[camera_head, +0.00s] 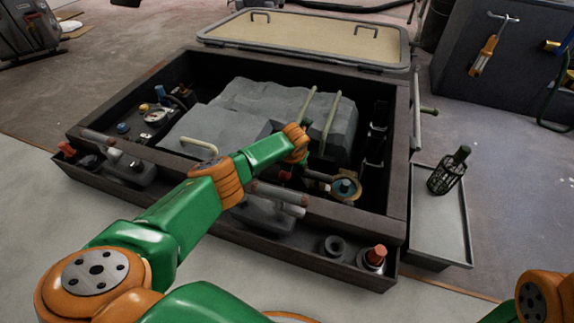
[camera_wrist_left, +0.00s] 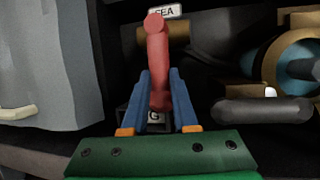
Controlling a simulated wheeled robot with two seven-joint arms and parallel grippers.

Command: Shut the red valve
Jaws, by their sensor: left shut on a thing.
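The red valve handle (camera_wrist_left: 158,62) is a lever with a rounded end. In the left wrist view it stands between the two blue fingers of my left gripper (camera_wrist_left: 161,78), which is shut on it. A brass fitting (camera_wrist_left: 178,35) sits behind its far end, by a label reading "SEA" (camera_wrist_left: 168,12). In the head view my left arm reaches into the open bay, and a small red part (camera_head: 285,175) shows under the wrist. My arm hides most of the valve there. My right gripper is not in view; only part of my right arm shows at the lower right.
A grey engine cover (camera_head: 245,105) with handles fills the bay's middle. A round brass-and-blue fitting (camera_head: 345,187) stands to the right of the valve. The bay's dark rim (camera_head: 340,222) surrounds the work. A tray (camera_head: 440,225) holds a caged lamp (camera_head: 449,172) at right.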

